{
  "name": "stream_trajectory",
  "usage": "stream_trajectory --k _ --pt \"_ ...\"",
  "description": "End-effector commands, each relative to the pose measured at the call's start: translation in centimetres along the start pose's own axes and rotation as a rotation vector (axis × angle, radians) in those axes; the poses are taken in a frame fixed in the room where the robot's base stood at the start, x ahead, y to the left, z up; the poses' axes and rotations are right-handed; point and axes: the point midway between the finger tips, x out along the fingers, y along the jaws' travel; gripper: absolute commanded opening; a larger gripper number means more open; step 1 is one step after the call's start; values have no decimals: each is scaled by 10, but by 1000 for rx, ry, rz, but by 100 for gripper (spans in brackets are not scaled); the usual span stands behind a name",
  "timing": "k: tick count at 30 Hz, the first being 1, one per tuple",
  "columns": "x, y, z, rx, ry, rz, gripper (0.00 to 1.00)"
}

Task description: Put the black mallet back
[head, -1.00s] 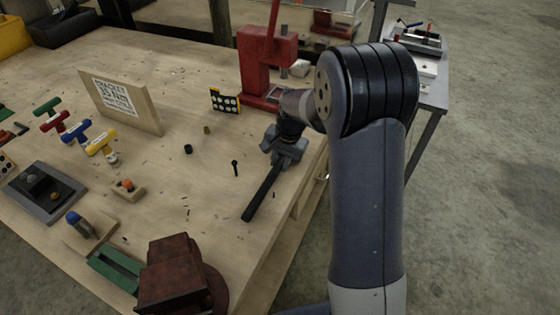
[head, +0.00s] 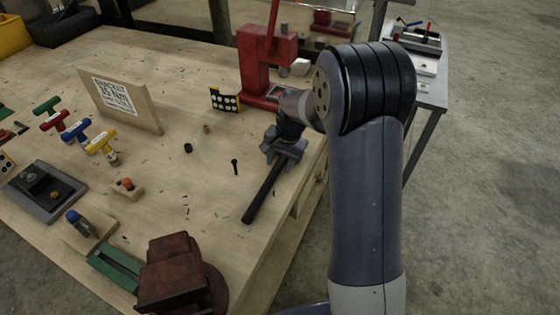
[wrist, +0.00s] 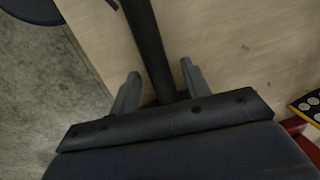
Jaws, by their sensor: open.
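The black mallet shows as a long dark handle (head: 263,192) near the right edge of the wooden table, slanting toward the front left. In the wrist view the handle (wrist: 150,45) runs up between the two grey fingers. My gripper (head: 282,153) is over the handle's far end, with its fingers apart on both sides of the handle. In the wrist view my gripper (wrist: 160,74) is open, with a visible gap to the handle at each fingertip. The mallet's head cannot be made out; my gripper covers that end.
A red press (head: 265,60) stands just behind my gripper, with a black-and-yellow dotted plate (head: 225,101) beside it. A dark red vise (head: 178,275) is at the front. A small black bolt (head: 235,166) stands left of the handle. Coloured T-handles (head: 75,131) are at the left.

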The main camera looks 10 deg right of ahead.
Motion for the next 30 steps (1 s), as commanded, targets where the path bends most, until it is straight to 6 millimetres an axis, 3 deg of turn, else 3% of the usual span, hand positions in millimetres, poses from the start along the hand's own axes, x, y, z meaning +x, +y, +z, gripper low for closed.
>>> stream_trajectory --k 5,12,18,23,30 --pt "-23 -1 -1 -1 4 -3 45" --pt "-76 0 -1 0 5 -3 45" --pt "-109 -1 -1 0 2 -2 45" --pt "-120 0 0 0 1 0 45" --pt "-122 0 0 0 0 0 45"
